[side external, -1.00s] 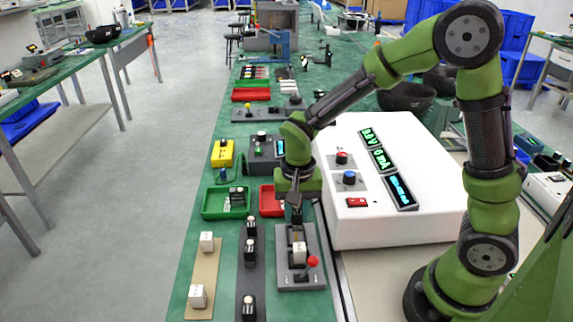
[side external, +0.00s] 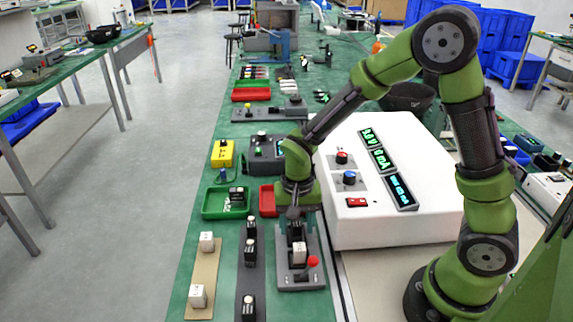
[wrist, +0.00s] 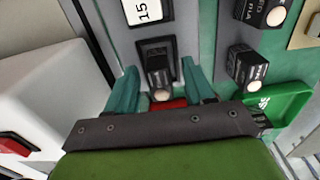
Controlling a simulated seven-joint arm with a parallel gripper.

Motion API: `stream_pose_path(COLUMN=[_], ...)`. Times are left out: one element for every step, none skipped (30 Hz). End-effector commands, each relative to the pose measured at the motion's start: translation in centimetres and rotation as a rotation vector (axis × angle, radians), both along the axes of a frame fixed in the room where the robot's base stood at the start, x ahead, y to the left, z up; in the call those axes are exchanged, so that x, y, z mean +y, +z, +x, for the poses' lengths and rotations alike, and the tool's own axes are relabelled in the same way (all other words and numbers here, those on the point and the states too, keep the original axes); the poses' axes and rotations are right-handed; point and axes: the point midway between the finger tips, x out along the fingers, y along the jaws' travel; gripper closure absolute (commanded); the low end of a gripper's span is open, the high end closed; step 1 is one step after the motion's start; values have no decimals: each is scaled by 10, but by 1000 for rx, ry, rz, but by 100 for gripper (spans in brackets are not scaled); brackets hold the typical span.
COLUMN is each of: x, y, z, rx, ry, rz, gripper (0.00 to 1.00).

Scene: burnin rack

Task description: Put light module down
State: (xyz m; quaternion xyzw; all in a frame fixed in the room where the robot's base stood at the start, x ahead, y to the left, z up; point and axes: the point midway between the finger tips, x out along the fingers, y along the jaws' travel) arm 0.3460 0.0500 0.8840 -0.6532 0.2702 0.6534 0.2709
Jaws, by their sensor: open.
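A dark light module (wrist: 158,78) with a pale round button stands in the dark square socket of a grey fixture (wrist: 188,30). In the wrist view, the two teal fingers of my open gripper (wrist: 161,84) are on either side of it, with visible gaps. In the side view my gripper (side external: 296,216) is low over the back part of the fixture (side external: 285,283). The arm and fingers mostly hide the module there.
A white block (side external: 299,251) and a red-knobbed lever (side external: 313,262) are on the fixture's front part. Similar dark modules (side external: 250,249) stand on a dark strip at left. A green tray (side external: 208,212) and red tray (side external: 267,200) lie behind. A white console (side external: 350,232) stands close at right.

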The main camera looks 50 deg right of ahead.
Motion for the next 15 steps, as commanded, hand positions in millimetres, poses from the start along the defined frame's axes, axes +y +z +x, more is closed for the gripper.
stream_pose_path(x=[0, 0, 0, 0, 0, 0, 0, 0, 0, 0, 0, 0, 0, 0, 0], y=[0, 1, 2, 4, 7, 11, 15, 20, 28, 34, 41, 50, 57, 64, 73], z=[0, 0, 0, 0, 1, 1, 1, 1, 1, 1, 1, 2, 2, 1, 1], rx=[0, 0, -1, -1, -3, -5, -5, -6, -6, -6, -8, -8, -8, -8, -8], ry=[0, 0, 0, 0, 0, 1, 0, 0, -1, -1, 1, 0, 0, 0, 1], rz=[0, 0, 0, 0, 0, 1, 1, 1, 1, 1, 1, 1, 1, 1, 1], gripper=[47, 47, 47, 47, 47, 47, 47, 47, 47, 47, 47, 47, 47, 47, 47])
